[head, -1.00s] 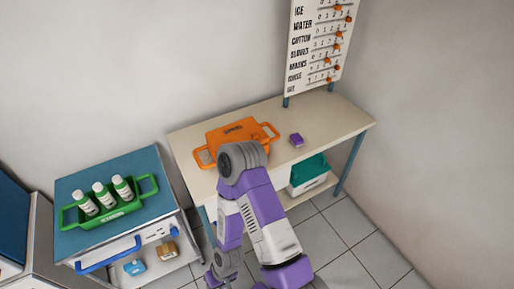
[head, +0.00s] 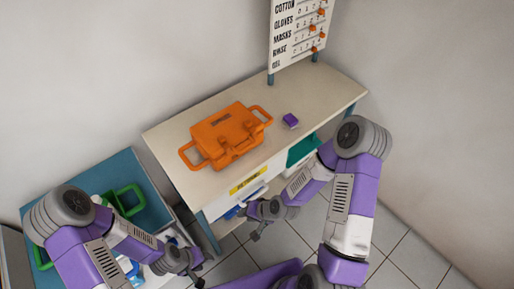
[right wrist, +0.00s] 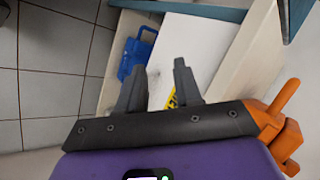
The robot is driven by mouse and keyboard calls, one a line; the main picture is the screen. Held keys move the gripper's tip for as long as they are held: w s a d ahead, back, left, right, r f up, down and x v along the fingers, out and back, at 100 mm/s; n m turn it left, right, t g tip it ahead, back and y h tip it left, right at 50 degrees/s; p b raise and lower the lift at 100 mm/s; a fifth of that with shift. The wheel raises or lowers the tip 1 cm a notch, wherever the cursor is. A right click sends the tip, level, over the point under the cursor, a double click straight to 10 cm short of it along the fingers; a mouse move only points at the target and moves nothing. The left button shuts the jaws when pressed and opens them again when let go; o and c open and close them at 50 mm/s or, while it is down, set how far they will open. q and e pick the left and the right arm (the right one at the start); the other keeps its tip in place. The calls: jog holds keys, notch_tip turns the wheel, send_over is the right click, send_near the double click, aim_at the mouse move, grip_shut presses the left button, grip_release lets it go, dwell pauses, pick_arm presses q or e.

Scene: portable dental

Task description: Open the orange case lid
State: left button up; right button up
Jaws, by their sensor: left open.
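The orange case (head: 226,134) lies on the pale table (head: 325,88) with its lid down and a handle at each end. A part of it shows at the right edge of the right wrist view (right wrist: 287,122). My right gripper (head: 255,234) hangs in front of the table, below its front edge and apart from the case. In the right wrist view its two fingers (right wrist: 158,82) are spread with nothing held between them. My left gripper (head: 198,278) is low over the floor near the blue-topped cart, open and away from the case.
A drawer with a yellow label (head: 248,180) is under the tabletop, and a teal-lidded bin (head: 302,150) stands below. The blue-topped cart (head: 125,168) with a green tray (head: 130,198) is at left. A peg board (head: 298,35) stands behind.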

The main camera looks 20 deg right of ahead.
jog(key=w+d+r+m+t+b, duration=0.4)
jog(key=w+d+r+t, duration=0.1)
jog(key=w, duration=0.3)
jog(key=m+t+b, duration=0.3)
jog(key=t+b, duration=0.2)
send_near(248, 146)
jog(key=w+f, duration=0.2)
jog(key=w, duration=0.1)
jog(key=x, duration=0.2)
jog(key=b+x, duration=0.1)
jog(key=x, duration=0.1)
jog(key=a+b+x, duration=0.1)
jog(key=x, duration=0.2)
jog(key=shift+r, duration=0.3)
pick_arm(q)
notch_tip(248, 146, down, 13)
jog(key=shift+s, duration=0.15)
pick_arm(e)
grip_shut()
